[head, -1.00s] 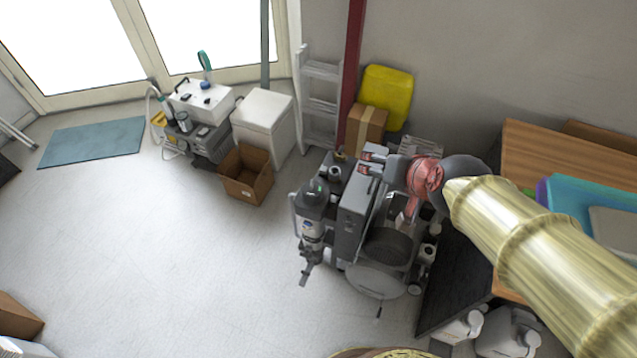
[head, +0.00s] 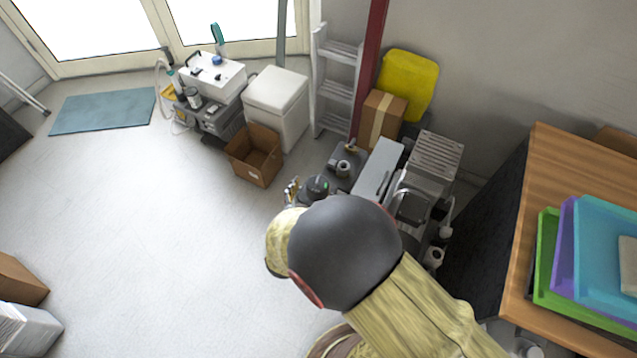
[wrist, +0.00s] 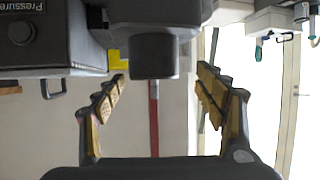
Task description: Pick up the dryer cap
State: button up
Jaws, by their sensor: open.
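The dryer cap (head: 317,187) is the dark round top of the dryer, just beyond my arm in the head view. The lower part of the dryer is hidden behind my arm there. In the wrist view the scene is upside down, and the dark cylindrical cap (wrist: 155,55) sits between my two fingers. My gripper (wrist: 160,82) is open, with a visible gap between each finger and the cap. In the head view only a bit of my gripper (head: 291,191) shows, left of the cap.
The grey compressor housing (head: 378,172) stands right of the cap; a dark housing marked "Pressure" (wrist: 45,35) is close to one finger in the wrist view. A cardboard box (head: 254,155) lies behind left.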

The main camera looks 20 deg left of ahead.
aim_at(321, 177)
jog(key=b+x, duration=0.1)
jog(key=x, duration=0.1)
jog(key=b+x, duration=0.1)
jog(key=x, duration=0.1)
jog(key=b+x, duration=0.1)
jog(key=x, duration=0.1)
jog(key=shift+w+d+f, duration=0.2)
jog(key=shift+d+f, duration=0.05)
jog(key=shift+d, duration=0.1)
jog(key=shift+w, duration=0.35)
jog(key=shift+c, duration=0.6)
jog(key=c, duration=1.3)
